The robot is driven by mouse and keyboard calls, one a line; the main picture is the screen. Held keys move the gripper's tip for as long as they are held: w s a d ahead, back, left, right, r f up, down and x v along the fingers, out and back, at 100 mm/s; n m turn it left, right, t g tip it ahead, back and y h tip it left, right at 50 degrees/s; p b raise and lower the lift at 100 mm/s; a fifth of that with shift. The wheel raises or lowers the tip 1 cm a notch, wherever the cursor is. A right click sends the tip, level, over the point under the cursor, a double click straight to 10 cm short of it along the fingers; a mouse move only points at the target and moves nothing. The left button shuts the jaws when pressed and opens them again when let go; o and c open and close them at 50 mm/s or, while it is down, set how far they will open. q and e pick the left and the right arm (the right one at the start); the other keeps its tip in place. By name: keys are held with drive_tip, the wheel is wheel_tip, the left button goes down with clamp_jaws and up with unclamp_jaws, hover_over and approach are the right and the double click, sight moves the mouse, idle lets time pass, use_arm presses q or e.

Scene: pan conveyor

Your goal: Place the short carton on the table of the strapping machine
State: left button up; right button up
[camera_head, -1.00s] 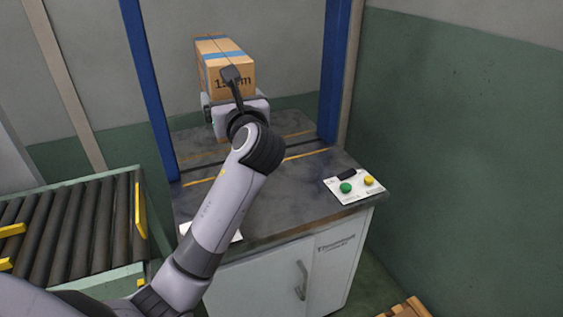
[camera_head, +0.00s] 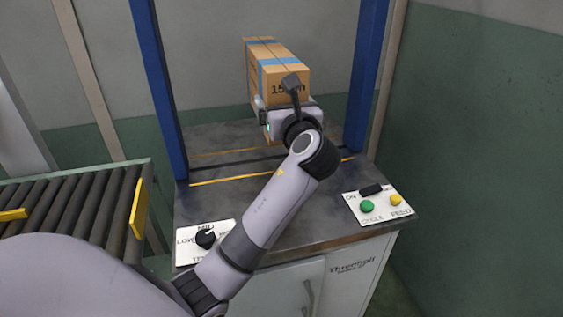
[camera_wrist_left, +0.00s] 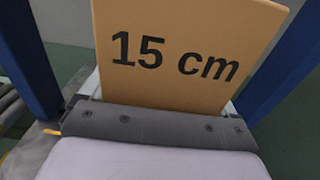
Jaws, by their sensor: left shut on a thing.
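The short carton (camera_head: 278,72) is brown with blue tape and a "15 cm" mark. It is between the blue posts of the strapping machine, over the rear part of its table (camera_head: 225,180). My left gripper (camera_head: 290,118) is shut on the carton and covers part of its lower front. The carton's printed face (camera_wrist_left: 180,55) fills the upper middle of the left wrist view. I cannot tell whether its underside touches the table. My right gripper is not in view.
Blue posts (camera_head: 158,90) (camera_head: 367,80) flank the table. A panel with green and yellow buttons (camera_head: 378,203) lies at front right, and a dial panel (camera_head: 205,243) at front left. A roller conveyor (camera_head: 75,205) stands left. A wall is on the right.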

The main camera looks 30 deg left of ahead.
use_arm(q)
wheel_tip(320, 180, down, 7)
drive_tip(key=shift+f+b, duration=0.1)
drive_tip(key=shift+b, duration=0.75)
drive_tip(key=shift+f+b, duration=0.9)
drive_tip(key=shift+f, duration=2.2)
drive_tip(key=o, duration=1.2)
drive_tip(key=shift+f, duration=0.3)
drive_tip(key=shift+o, duration=0.5)
drive_tip(key=shift+d+r, duration=0.1)
drive_tip(key=shift+r, duration=0.1)
drive_tip(key=p+v, duration=0.1)
drive_tip(key=v, duration=1.1)
drive_tip(key=shift+p, duration=0.35)
